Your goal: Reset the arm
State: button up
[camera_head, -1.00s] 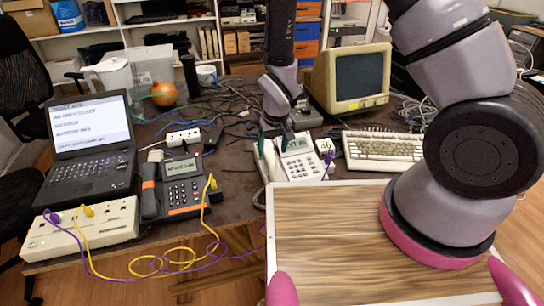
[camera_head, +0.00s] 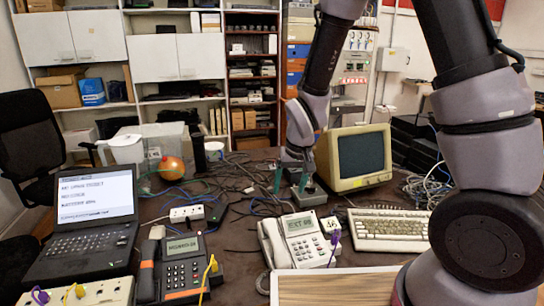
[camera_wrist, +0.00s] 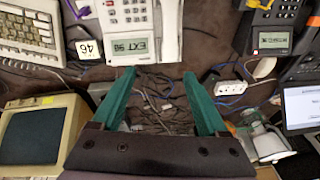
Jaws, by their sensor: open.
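My gripper (camera_head: 290,186) is open and empty, its two green fingers pointing down over the table just behind the white phone. In the wrist view the fingers (camera_wrist: 160,76) are spread wide, with nothing between them but the dark table and cables beyond.
A beige monitor (camera_head: 357,157) and keyboard (camera_head: 388,229) stand right of the gripper. A dark phone (camera_head: 183,268), laptop (camera_head: 88,222) and power strip (camera_head: 187,213) are on the left. Loose cables cover the back. A wooden board (camera_head: 335,289) is at the front.

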jog(key=s+d+r+m+t+y, duration=0.1)
jog(key=d+r+m, duration=0.1)
jog(key=d+r, duration=0.5)
jog(key=d+r+m+t, duration=0.1)
jog(key=d+r, duration=0.3)
jog(key=r, duration=0.8)
jog(key=s+d+r+m+t, duration=0.2)
jog(key=s+d+r, duration=0.6)
jog(key=s+r, duration=0.3)
jog(key=shift+s+m+t, duration=0.3)
jog(key=shift+s+m, duration=0.1)
jog(key=shift+d+r, duration=0.1)
